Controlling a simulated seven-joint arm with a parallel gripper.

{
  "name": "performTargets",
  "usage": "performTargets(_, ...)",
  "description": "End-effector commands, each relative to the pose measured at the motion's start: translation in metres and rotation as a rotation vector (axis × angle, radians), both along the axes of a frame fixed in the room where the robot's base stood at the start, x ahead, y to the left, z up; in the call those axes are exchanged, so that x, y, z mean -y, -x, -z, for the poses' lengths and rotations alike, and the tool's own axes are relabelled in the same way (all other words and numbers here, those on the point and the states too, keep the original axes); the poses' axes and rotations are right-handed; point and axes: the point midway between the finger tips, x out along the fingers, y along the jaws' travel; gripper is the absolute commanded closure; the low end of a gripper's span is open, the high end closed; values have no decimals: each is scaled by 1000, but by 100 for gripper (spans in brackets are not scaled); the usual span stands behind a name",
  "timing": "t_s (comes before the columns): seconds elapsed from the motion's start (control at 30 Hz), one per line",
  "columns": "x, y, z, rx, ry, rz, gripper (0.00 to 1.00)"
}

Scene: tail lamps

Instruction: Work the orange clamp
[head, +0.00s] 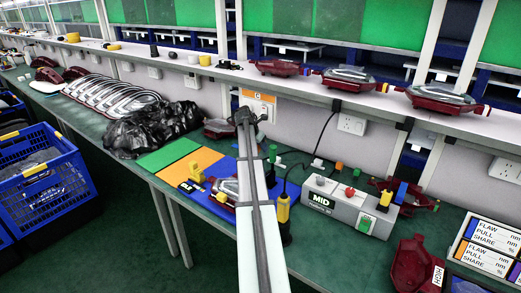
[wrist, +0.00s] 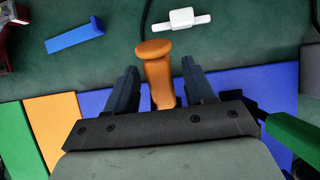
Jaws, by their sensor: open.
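The orange clamp (wrist: 158,75) shows in the wrist view as an orange handle with a wider rounded end. It stands between the two dark fingers of my gripper (wrist: 160,72). The fingers are open, with a gap visible on each side of the handle. The clamp's lower part is hidden behind the gripper's dark body. In the head view my arm crosses the middle of the bench, and I cannot make out the fingers or this clamp for sure.
A blue block (wrist: 75,38) and a white connector (wrist: 182,19) lie beyond the gripper. A green bar (wrist: 294,135) is close on the right. A grey MID box (head: 345,205), a yellow-handled clamp (head: 283,209) and a black bag (head: 150,127) are on the bench.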

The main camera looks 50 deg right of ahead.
Motion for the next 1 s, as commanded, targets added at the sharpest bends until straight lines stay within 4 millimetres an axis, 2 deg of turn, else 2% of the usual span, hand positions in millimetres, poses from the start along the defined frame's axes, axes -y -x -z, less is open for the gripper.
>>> performTargets(0.2, -22, 1, -40, 1, 1, 0, 47)
performTargets(0.5, -45, 0, -82, 0, 0, 0, 47)
performTargets(0.7, -52, 1, -94, 0, 0, 1, 47)
performTargets(1.0, -53, 1, -96, -1, -1, 0, 47)
